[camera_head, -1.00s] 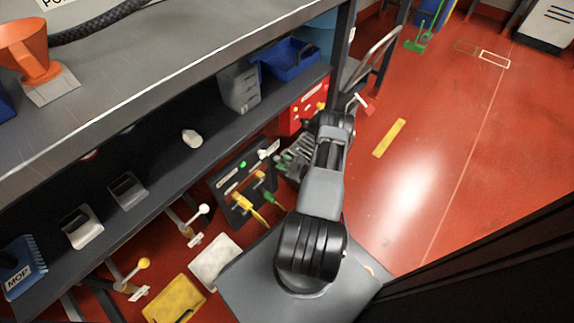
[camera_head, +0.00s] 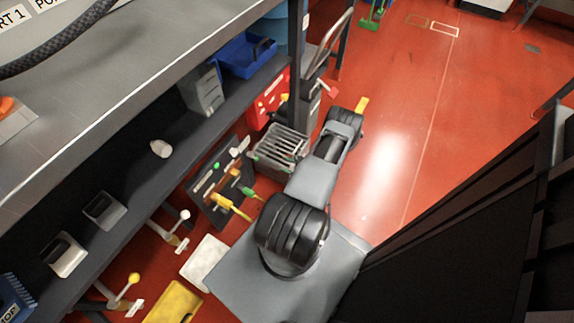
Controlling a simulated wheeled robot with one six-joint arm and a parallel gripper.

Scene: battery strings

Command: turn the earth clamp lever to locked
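A dark panel (camera_head: 212,200) stands below the shelf, left of my arm. It carries a green knob (camera_head: 216,166), a pale lever-like part (camera_head: 240,147) and orange-handled parts with yellow and green ends (camera_head: 232,206). Two ball-ended levers stand further left: one with a white ball (camera_head: 185,215), one with a yellow ball (camera_head: 134,278). A small red-ended handle (camera_head: 332,90) shows behind my arm. I cannot tell which of these is the earth clamp lever, as the labels are unreadable. My arm reaches up the middle; my gripper is not visible.
A grey slatted crate (camera_head: 280,148) sits close left of my arm. A red box (camera_head: 269,96) is behind it, beside a dark rack post (camera_head: 298,60). The shelf (camera_head: 130,160) and bench top (camera_head: 110,90) overhang the left. Red floor (camera_head: 400,130) on the right is open.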

